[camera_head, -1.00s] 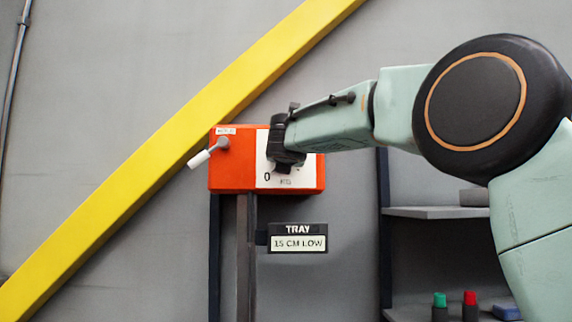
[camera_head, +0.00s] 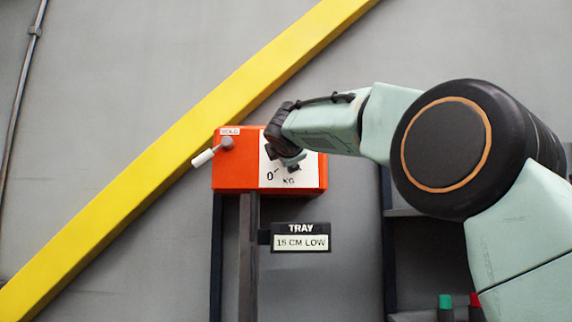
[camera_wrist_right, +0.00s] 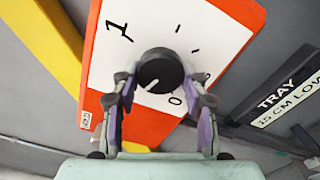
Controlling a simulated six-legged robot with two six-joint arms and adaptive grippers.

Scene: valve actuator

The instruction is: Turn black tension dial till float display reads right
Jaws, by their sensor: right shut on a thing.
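The black tension dial (camera_wrist_right: 160,70) sits on a white scale plate (camera_wrist_right: 105,68) on the front of an orange box (camera_head: 233,172). In the right wrist view the fingers of my right gripper (camera_wrist_right: 163,88) are on both sides of the dial, shut on it. The dial's white pointer mark points down and left in that view. In the head view my right gripper (camera_head: 288,155) covers most of the dial. The display (camera_head: 301,237) below the box reads "TRAY 15 CM LOW". It also shows in the right wrist view (camera_wrist_right: 285,100). My left gripper is out of view.
A lever with a white handle (camera_head: 204,158) sticks out from the box's left side. A yellow diagonal beam (camera_head: 150,190) runs behind the box. Shelves with green (camera_head: 445,302) and red-capped (camera_head: 475,299) items stand at the lower right.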

